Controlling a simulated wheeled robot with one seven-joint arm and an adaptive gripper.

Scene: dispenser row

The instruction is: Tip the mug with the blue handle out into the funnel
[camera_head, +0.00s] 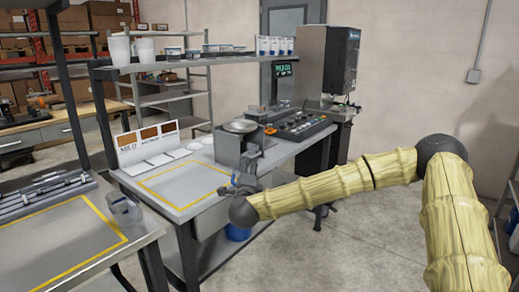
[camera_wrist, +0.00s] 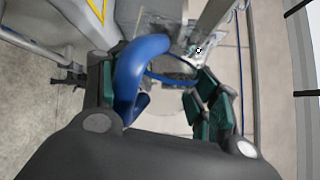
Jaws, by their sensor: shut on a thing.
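The blue handle (camera_wrist: 143,62) of the mug is large and curved in the wrist view, between the dark green fingers of my gripper (camera_wrist: 160,95). My gripper is shut on it. The mug's body is hard to make out; a clear shape with a thin blue curve shows beyond the handle. In the head view my gripper (camera_head: 244,178) is at the front right edge of the middle table, and the mug is too small to tell there. I cannot pick out a funnel for certain.
A grey device with a round top plate (camera_head: 240,127) stands on the table (camera_head: 182,210) behind my gripper. A control panel (camera_head: 299,127) and tall machine (camera_head: 328,60) stand further right. A clear box (camera_head: 123,208) sits at left. A blue bucket (camera_head: 238,232) is below.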

